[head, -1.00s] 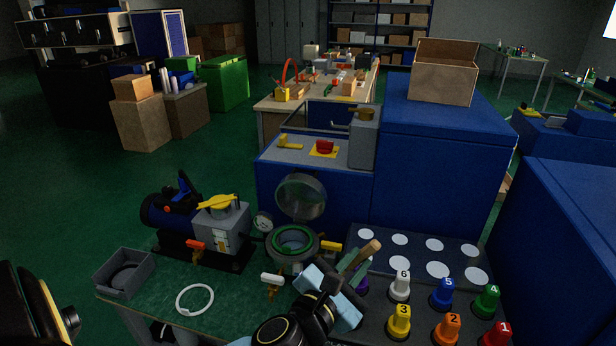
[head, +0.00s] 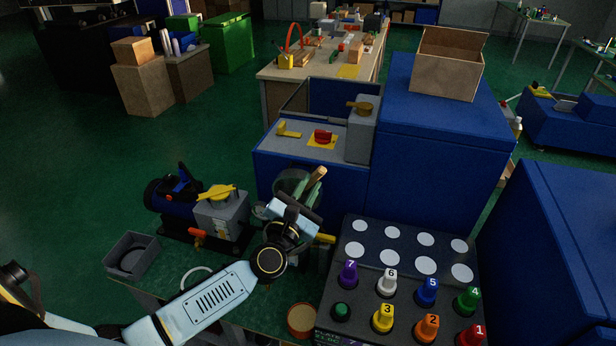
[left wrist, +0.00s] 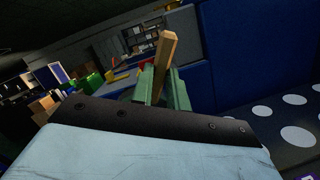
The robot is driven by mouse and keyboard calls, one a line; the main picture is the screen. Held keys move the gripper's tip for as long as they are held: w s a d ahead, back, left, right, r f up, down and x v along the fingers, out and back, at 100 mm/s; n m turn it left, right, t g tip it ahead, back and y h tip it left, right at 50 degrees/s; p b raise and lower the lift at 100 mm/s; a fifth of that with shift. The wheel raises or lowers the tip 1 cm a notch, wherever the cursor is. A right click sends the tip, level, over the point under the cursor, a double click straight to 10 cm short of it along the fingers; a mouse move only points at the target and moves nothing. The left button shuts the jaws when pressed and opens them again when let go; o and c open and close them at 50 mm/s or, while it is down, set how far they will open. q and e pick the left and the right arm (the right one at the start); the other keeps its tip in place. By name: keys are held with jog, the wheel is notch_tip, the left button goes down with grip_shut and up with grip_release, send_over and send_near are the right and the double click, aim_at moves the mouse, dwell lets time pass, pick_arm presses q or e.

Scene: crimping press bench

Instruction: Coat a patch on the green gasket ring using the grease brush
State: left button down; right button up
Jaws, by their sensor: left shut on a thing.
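My left gripper (head: 304,193) is over the bench, its greenish fingers shut on the grease brush, whose wooden handle (head: 318,174) sticks up and leans right. In the left wrist view the handle (left wrist: 165,58) stands between the two fingers (left wrist: 163,92); the bristles are hidden. The round lid (head: 286,180) of the pot that holds the green gasket ring shows partly behind the gripper. The green ring itself is hidden behind my left wrist and gripper, so I cannot tell whether the brush touches it. My right gripper is not in view.
A pump with a yellow handle (head: 216,192) stands left of the pot. A grey bin (head: 132,256), a white ring (head: 193,279) and a round tin (head: 302,320) are on the bench. A black board (head: 352,290) with several numbered knobs fills the right.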

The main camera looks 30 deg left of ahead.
pick_arm(q)
jog(key=shift+f+b, duration=0.4)
jog(key=shift+f, duration=0.05)
notch_tip(320, 180, down, 5)
jog(key=b, duration=0.4)
jog(key=shift+f+b, duration=0.1)
jog(key=shift+b, duration=0.3)
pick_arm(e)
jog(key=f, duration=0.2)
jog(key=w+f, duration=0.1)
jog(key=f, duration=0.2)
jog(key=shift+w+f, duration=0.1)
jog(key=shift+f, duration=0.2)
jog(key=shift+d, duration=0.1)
pick_arm(q)
jog(key=shift+f+b, duration=1.1)
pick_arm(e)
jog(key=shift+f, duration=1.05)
pick_arm(q)
jog(key=shift+a, duration=0.1)
